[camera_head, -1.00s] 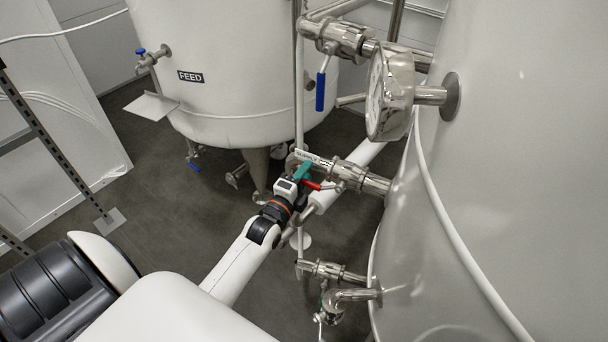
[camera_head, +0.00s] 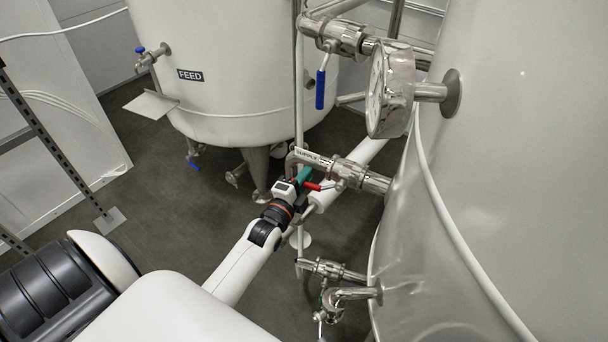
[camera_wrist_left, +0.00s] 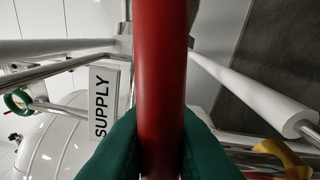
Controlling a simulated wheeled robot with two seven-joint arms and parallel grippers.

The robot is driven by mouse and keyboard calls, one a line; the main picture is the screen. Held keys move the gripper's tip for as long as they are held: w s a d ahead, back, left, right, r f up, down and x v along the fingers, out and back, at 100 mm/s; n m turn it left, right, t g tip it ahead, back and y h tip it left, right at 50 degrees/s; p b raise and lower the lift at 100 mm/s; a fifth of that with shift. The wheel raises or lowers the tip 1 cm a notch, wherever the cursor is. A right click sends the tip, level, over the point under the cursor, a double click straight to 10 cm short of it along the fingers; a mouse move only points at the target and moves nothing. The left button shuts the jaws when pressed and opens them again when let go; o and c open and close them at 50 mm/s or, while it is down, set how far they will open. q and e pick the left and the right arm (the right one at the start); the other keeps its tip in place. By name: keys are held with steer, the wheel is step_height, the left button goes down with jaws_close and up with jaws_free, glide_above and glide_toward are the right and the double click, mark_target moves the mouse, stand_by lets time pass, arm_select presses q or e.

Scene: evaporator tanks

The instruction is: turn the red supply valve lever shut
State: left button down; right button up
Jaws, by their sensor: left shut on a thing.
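The red supply valve lever (camera_head: 327,185) sticks out from the steel supply valve (camera_head: 350,172) on the pipe into the right-hand tank. My left gripper (camera_head: 306,179) is shut on the lever, with its green fingertips on both sides. In the left wrist view the red lever (camera_wrist_left: 160,80) runs upright through the middle, between the green fingers (camera_wrist_left: 160,150). A white SUPPLY label (camera_wrist_left: 104,101) is left of it, and the label also shows on the pipe (camera_head: 313,158) in the head view. The gripper hides part of the lever. My right gripper is not in view.
A pressure gauge (camera_head: 389,90) and a blue-handled valve (camera_head: 321,88) are above the supply valve. Another steel valve (camera_head: 330,269) is below. The large tank (camera_head: 510,150) closes off the right side, and the FEED tank (camera_head: 240,60) stands behind.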

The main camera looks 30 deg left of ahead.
arm_select(q)
steer(key=d+f+n, duration=0.8)
steer(key=d+n, duration=0.1)
steer(key=n, duration=0.7)
steer(key=shift+w+d, duration=0.2)
steer(key=shift+w, duration=0.25)
steer(key=shift+f+n, duration=0.1)
steer(key=shift+n, duration=0.2)
steer(key=c, duration=1.4)
jaws_free()
steer(key=shift+d, duration=0.1)
steer(key=shift+c, duration=0.2)
steer(key=shift+o, duration=0.2)
steer(key=s+d, duration=0.1)
steer(key=s, duration=1.1)
steer(key=shift+d+b, duration=0.2)
steer(key=shift+b, duration=0.25)
